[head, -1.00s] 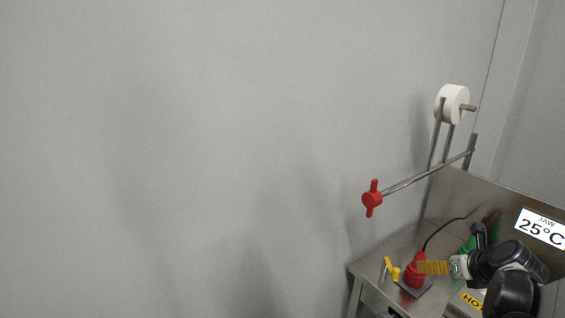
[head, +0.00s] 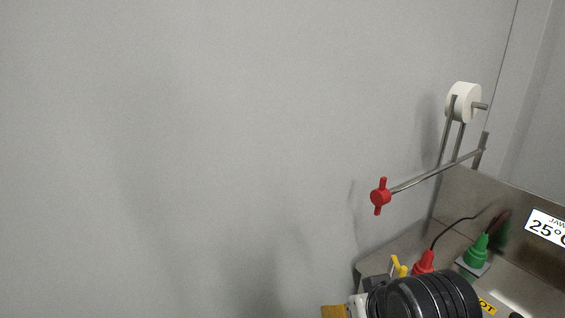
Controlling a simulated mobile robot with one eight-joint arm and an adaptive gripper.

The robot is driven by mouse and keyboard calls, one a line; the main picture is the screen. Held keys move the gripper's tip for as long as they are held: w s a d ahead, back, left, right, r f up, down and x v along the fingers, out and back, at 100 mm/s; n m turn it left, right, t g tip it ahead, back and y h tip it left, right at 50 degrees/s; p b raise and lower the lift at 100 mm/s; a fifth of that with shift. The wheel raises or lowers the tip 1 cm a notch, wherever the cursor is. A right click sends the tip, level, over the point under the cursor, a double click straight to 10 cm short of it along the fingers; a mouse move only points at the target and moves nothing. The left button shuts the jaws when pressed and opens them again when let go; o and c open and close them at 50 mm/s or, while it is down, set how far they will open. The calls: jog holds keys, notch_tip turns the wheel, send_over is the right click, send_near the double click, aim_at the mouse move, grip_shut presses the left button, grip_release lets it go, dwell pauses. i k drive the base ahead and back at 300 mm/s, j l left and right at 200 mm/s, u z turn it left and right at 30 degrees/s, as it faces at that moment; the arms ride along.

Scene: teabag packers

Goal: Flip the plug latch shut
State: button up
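The red plug (head: 424,263) stands on the steel bench, with a black cable rising from it. A small yellow latch piece (head: 399,267) stands just left of it, tilted; whether it touches the plug is unclear. My gripper (head: 334,312) is at the bottom edge, left of and nearer than the latch. Only part of a yellow-brown finger pad shows, and the rest is cut off by the frame, so its opening cannot be seen. My black arm link hides the lower part of the red plug and its base.
A green plug (head: 477,250) stands on a grey plate to the right. A temperature sign (head: 547,229) is on the steel back panel (head: 490,205). A rod with a red knob (head: 380,197) and a white roll (head: 462,103) stand above. The left wall area is clear.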

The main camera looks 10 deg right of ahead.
aim_at(401, 271)
jog(key=l+z, duration=0.1)
jog(key=z, duration=0.65)
jog(key=j+z, duration=0.45)
jog(key=j, duration=0.25)
jog(key=j+z, duration=0.45)
jog(key=j, duration=0.3)
